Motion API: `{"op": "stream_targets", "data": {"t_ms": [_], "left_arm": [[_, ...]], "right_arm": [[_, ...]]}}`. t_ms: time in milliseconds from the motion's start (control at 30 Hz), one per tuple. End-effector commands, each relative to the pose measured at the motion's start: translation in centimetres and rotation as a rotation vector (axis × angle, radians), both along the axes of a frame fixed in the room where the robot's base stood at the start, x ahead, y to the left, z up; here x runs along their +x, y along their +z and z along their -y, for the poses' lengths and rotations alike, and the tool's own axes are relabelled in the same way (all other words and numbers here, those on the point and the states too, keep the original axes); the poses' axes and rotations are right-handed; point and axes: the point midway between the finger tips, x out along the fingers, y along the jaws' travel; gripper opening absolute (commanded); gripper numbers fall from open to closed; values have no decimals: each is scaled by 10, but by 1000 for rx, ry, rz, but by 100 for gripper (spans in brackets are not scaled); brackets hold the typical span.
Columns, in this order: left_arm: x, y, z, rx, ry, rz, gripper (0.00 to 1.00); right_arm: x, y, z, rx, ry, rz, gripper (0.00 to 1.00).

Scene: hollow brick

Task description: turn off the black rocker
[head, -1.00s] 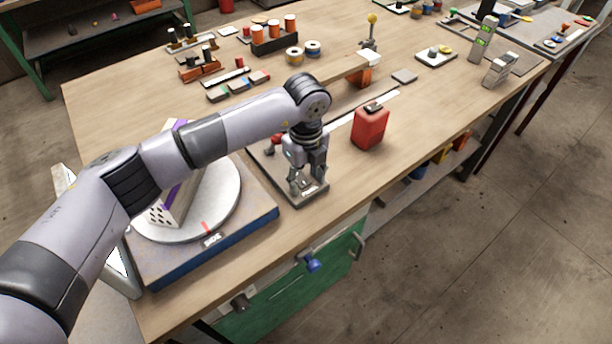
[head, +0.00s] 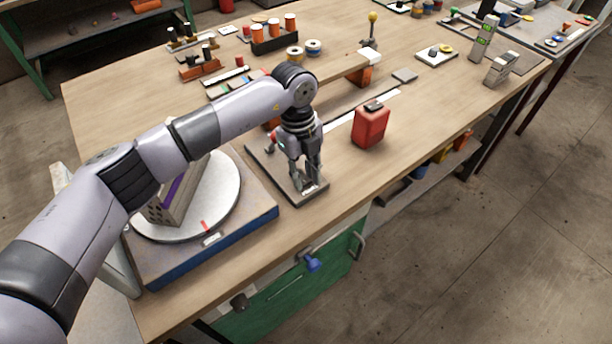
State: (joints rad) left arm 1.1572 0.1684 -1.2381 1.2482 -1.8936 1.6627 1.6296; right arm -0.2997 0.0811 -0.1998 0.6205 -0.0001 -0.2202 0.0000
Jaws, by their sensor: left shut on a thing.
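A dark panel plate (head: 275,175) lies at the front edge of the wooden bench, with a small pale label near its front end. My left gripper (head: 305,187) points down over the front part of this plate. Its fingers are close together, shut on a small dark thing at the plate that I take to be the black rocker. The fingers hide most of it, so I cannot tell which way it is tipped. My right gripper is not in view.
Left of the plate, a perforated block with a purple stripe stands on a round turntable (head: 228,190) on a blue-sided base (head: 245,225). A red can (head: 370,127) stands to the right. Bench front right is clear.

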Motion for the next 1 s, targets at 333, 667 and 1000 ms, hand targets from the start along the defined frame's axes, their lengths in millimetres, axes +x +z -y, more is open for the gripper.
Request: {"op": "stream_targets", "data": {"t_ms": [333,667,1000], "left_arm": [[3,2,-2,-69,1,-92,0],[3,2,-2,-68,1,-91,36],[3,2,-2,-68,1,-90,45]], "right_arm": [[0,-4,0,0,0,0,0],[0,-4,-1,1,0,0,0],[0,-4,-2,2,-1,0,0]]}}
